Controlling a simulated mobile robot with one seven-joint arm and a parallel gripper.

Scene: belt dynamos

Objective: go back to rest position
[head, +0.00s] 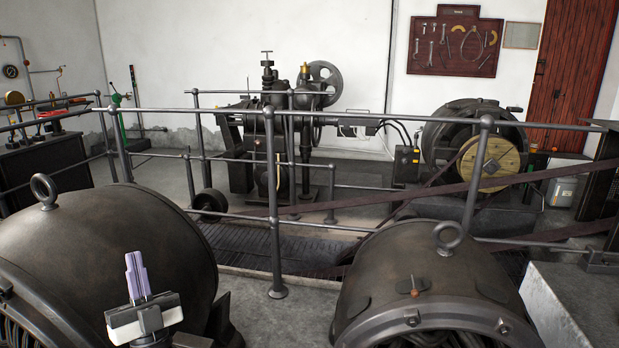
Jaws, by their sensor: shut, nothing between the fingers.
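My gripper (137,276) shows at the lower left of the head view, with a white and black body and two light purple fingers pointing up. The fingers are together and nothing is held between them. It stands in front of a large dark dynamo housing (95,235) with a ring on top. I cannot tell whether it touches the housing.
A second dark dynamo (435,270) with a lifting ring stands at the lower right. Metal railings (273,200) cross the middle. Behind them are an engine (290,130) and a belt wheel (490,165). Bare floor (270,320) shows between the dynamos.

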